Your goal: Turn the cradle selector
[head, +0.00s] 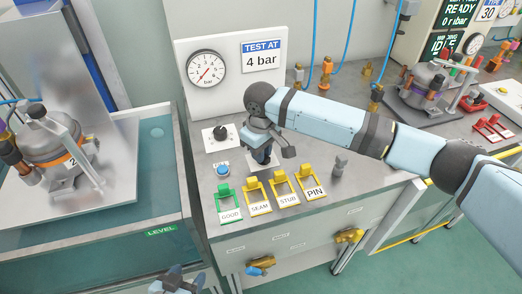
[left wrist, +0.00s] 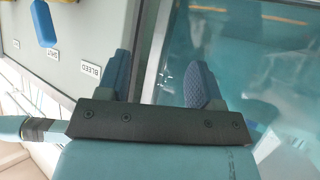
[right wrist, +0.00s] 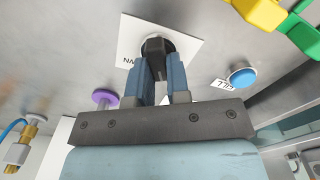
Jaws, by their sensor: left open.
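In the right wrist view a black selector knob (right wrist: 156,46) stands on a white plate (right wrist: 132,32) whose lettering is partly hidden. My right gripper (right wrist: 160,75) is close around it, its two blue fingers drawn in on either side of the knob's grip. In the head view my right gripper (head: 262,154) points down at the bench and hides this knob. Another black knob (head: 219,133) on a white plate is to its left, below the gauge. My left gripper (head: 178,284) is at the bottom edge of the head view; its fingers (left wrist: 162,82) are apart and empty.
A blue button (head: 222,170) and a row of green and yellow label holders (head: 258,194) stand near my right gripper. A purple knob (right wrist: 104,98) is beside it. A water tank (head: 150,215) lies to the left. A blue-handled valve (head: 260,267) is on the bench front.

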